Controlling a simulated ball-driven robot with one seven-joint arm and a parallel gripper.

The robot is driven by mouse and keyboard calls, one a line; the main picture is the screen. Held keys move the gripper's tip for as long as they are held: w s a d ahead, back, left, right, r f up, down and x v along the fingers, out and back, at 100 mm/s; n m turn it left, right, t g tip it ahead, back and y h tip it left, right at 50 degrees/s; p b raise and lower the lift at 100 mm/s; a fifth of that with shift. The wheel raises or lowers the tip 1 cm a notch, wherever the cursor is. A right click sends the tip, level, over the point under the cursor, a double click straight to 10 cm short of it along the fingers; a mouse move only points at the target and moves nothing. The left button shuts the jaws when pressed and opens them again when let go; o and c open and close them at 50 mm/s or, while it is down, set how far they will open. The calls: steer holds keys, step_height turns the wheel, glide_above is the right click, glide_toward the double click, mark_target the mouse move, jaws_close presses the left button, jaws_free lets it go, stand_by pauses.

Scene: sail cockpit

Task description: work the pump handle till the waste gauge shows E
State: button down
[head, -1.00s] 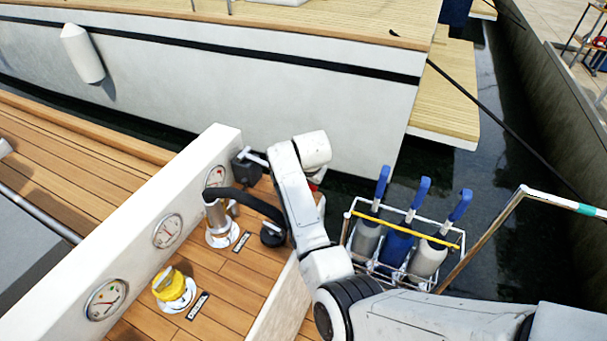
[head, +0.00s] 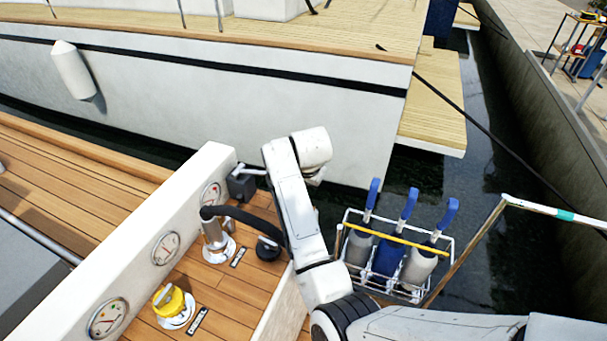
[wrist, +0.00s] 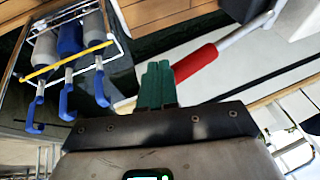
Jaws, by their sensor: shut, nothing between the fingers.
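The pump is a dark grey box (head: 241,184) by the far end of the white panel in the head view. Its pale lever (head: 254,171) runs right and passes behind my arm. In the wrist view the pump handle's red grip (wrist: 195,64) lies on a pale lever. My gripper (wrist: 159,72) has green fingers pressed together, empty, beside the end of the red grip; I cannot tell whether they touch it. My arm hides the gripper in the head view. Three round gauges sit on the panel: far (head: 211,194), middle (head: 165,248) and near (head: 107,318). Their letters are too small to read.
A deck fitting with a black hose (head: 216,240) and a yellow-topped fitting (head: 173,302) stand on the wooden deck. A white wire rack (head: 412,296) holding blue-handled bottles is right of my arm. Water and a white boat hull (head: 210,95) lie beyond.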

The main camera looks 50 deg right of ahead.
steer(key=shift+v, duration=2.45)
steer(key=s+a+f+n+g+y, duration=0.1)
steer(key=s+a+f+n, duration=0.3)
steer(key=s, duration=0.6)
steer(key=s+a+f+n+g+y, duration=0.1)
steer(key=s+a+f+n, duration=0.4)
steer(key=s, duration=0.6)
steer(key=s+a+f+n+g, duration=0.1)
steer(key=s+a+f+n, duration=0.3)
steer(key=s+a, duration=0.4)
steer(key=s, duration=0.2)
steer(key=shift+s+a+f+n+y, duration=0.2)
steer(key=shift+s+f+n+y, duration=0.1)
steer(key=shift+f+n+y, duration=0.1)
